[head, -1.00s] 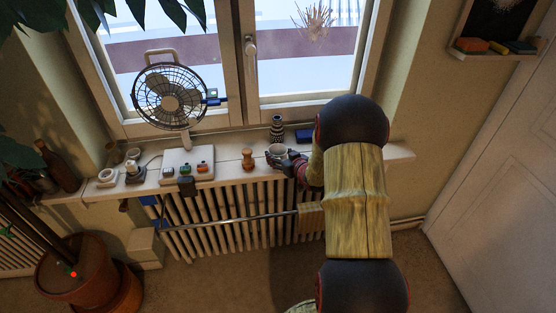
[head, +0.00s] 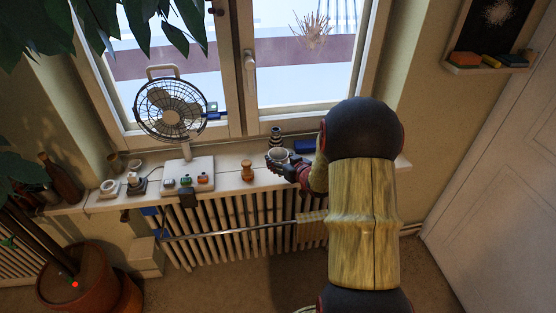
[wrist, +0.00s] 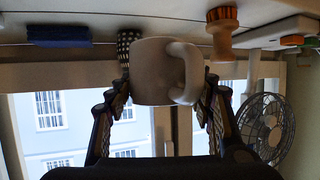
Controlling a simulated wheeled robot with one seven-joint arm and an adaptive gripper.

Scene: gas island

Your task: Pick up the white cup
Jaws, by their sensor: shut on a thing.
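The white cup (wrist: 160,72) is between the two fingers of my gripper (wrist: 158,92) in the wrist view, which shows the room upside down. The fingers are shut on its sides, and its handle faces the camera, a little right of centre. In the head view the cup (head: 278,155) shows above the windowsill, in front of a dark patterned vase (head: 276,136). My gripper (head: 284,166) reaches it from the right. Part of the cup is hidden by the fingers. The cup appears slightly raised off the sill.
A wooden turned piece (head: 248,170) stands left of the cup on the sill (head: 228,179). A dark blue block (head: 305,146) lies to the right, close to my arm. A switch box (head: 188,174) and a fan (head: 171,108) stand further left. The window is behind.

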